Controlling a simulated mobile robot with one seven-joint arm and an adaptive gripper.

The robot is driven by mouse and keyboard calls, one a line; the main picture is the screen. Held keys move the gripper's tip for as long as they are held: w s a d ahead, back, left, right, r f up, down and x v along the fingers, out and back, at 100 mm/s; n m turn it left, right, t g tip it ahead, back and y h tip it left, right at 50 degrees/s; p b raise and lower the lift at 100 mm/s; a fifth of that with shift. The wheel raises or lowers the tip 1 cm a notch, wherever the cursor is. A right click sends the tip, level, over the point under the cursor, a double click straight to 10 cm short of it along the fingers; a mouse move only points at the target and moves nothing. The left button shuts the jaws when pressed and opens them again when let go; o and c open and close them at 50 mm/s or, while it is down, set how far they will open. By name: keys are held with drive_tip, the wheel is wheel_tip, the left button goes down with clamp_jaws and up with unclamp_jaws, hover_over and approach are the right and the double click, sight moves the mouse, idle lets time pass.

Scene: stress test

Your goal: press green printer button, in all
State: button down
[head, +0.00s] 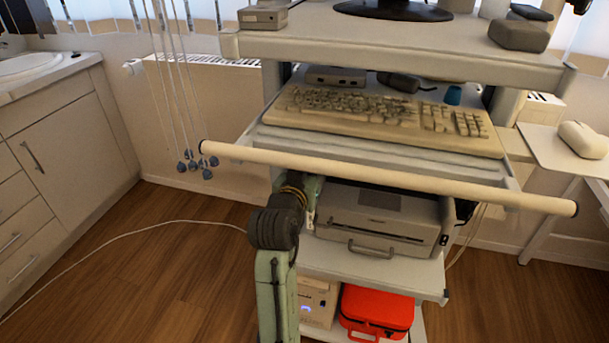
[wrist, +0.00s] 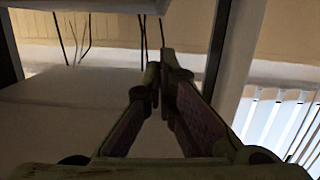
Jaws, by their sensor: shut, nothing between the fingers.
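The grey-white printer (head: 375,218) sits on a middle shelf of the cart, under the keyboard shelf, in the head view. Its front handle faces me. I cannot make out a green button on it. My green and dark arm reaches to the printer's left front side and covers part of it. My gripper (wrist: 163,72) shows in the wrist view with its fingertips together and nothing between them. A pale, flat surface lies left of the fingers there; whether they touch it I cannot tell. The gripper's tip is not clearly seen in the head view.
A pale bar (head: 400,180) crosses the cart in front of the keyboard (head: 390,120). A red case (head: 376,312) stands on the bottom shelf. Cords with blue ends (head: 190,163) hang at left. A white cable (head: 130,240) lies on the wooden floor, which is otherwise clear at left.

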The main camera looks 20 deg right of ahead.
drive_tip(key=f, duration=0.3)
drive_tip(key=shift+w+d+f, duration=0.15)
drive_tip(key=shift+w+d, duration=0.25)
drive_tip(key=shift+f, duration=0.45)
